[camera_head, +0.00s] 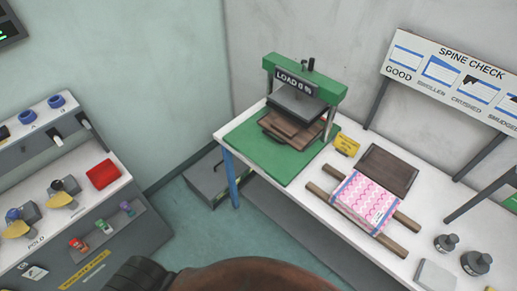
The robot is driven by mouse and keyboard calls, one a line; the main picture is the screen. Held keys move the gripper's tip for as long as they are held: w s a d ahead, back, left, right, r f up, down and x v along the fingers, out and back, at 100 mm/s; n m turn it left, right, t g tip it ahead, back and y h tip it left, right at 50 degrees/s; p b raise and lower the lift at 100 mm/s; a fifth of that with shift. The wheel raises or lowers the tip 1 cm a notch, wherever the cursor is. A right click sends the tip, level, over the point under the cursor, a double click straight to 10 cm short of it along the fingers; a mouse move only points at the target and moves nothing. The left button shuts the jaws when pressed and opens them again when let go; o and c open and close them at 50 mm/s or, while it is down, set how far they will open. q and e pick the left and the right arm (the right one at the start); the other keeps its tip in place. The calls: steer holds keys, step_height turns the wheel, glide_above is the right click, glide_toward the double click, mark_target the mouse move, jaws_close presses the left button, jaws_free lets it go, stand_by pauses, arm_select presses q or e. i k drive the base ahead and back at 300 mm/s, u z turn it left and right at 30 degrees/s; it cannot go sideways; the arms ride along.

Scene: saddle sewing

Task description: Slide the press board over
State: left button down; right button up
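A dark brown flat board (388,170), which looks like a press board, lies on the white bench behind a pink and white patterned book (365,202). The book lies across two wooden strips (398,246). The green press (322,84) stands on a green mat (247,140) at the bench's left end, with a sign reading LOAD 0 %. Its grey plate (297,103) is above brown boards (283,130); I cannot tell whether they touch. Neither of my grippers shows in the head view.
A yellow tag (347,145) sits between press and board. Dark bottles or weights (476,263) and a pale block (435,275) are at the right. A SPINE CHECK sign (455,80) stands behind. A grey console (60,205) is at left, with open floor between.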

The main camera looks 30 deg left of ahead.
mark_target(292, 134)
steer(key=u, duration=0.5)
steer(key=i, duration=1.2)
steer(key=z, duration=0.4)
